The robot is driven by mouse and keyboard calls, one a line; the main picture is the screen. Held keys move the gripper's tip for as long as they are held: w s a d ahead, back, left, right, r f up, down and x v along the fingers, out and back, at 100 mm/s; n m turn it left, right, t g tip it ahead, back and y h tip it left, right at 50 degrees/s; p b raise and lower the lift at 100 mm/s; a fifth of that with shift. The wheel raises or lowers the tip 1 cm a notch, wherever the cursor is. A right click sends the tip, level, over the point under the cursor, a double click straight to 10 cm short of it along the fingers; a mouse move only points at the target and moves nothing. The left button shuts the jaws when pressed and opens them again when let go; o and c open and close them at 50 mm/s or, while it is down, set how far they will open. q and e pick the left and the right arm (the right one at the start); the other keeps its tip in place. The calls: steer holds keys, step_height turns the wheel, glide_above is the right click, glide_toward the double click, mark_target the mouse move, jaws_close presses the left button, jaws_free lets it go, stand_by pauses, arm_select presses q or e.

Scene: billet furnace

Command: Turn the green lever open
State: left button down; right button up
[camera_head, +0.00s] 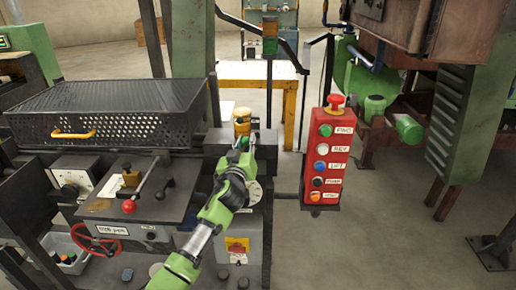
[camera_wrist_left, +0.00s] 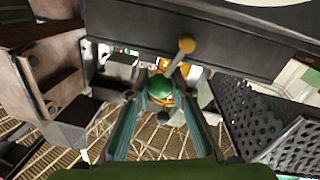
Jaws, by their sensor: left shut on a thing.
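The green lever shows as a round green knob (camera_wrist_left: 160,88) in the left wrist view, between the fingertips of my left gripper (camera_wrist_left: 158,96). The fingers are closed against the knob from both sides. In the head view my left gripper (camera_head: 241,146) is at the grey control box in the middle, and it hides most of the lever. The lever's shaft and angle cannot be made out. My right gripper is not in view.
A red button box (camera_head: 328,155) stands right of my left gripper. A yellow-orange fitting (camera_head: 242,118) is just behind it. Left are a perforated black guard (camera_head: 110,118), a red-knobbed lever (camera_head: 129,206) and a red handwheel (camera_head: 95,240). Open floor lies to the right.

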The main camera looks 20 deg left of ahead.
arm_select(q)
steer(key=shift+a+f+n+b, duration=0.15)
steer(key=shift+a+n+b, duration=0.05)
steer(key=shift+n+b, duration=0.55)
steer(key=shift+s+a+n+b, duration=0.2)
steer(key=shift+a+n+b, duration=0.4)
steer(key=shift+n, duration=0.35)
steer(key=shift+r, duration=0.25)
steer(key=shift+a, duration=0.1)
steer(key=c, duration=1.9)
jaws_free()
steer(key=shift+o, duration=0.6)
steer(key=shift+s, duration=0.1)
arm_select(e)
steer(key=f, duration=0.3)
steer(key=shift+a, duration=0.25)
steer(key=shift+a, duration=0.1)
